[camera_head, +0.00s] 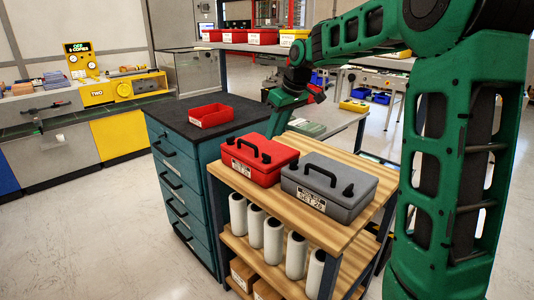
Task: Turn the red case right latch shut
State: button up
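The red case (262,172) sits closed on the wooden top of a cart, with a black handle (252,147) and a white label (241,168) on the side facing me. My green gripper (275,128) hangs behind the far side of the red case, pointing down. Its fingertips are small and partly hidden by the case, so I cannot tell whether they are open or touch anything.
A grey case (335,189) stands close to the right of the red case. A red bin (210,115) sits on the dark-topped teal drawer cabinet (170,128) to the left. White rolls (273,240) stand on the cart's lower shelf. The wooden cart top (300,140) is bare behind the cases.

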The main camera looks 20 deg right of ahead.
aim_at(266, 155)
jog(key=x, duration=0.9)
jog(key=shift+w+f, duration=0.1)
jog(key=shift+f, duration=0.3)
grip_shut()
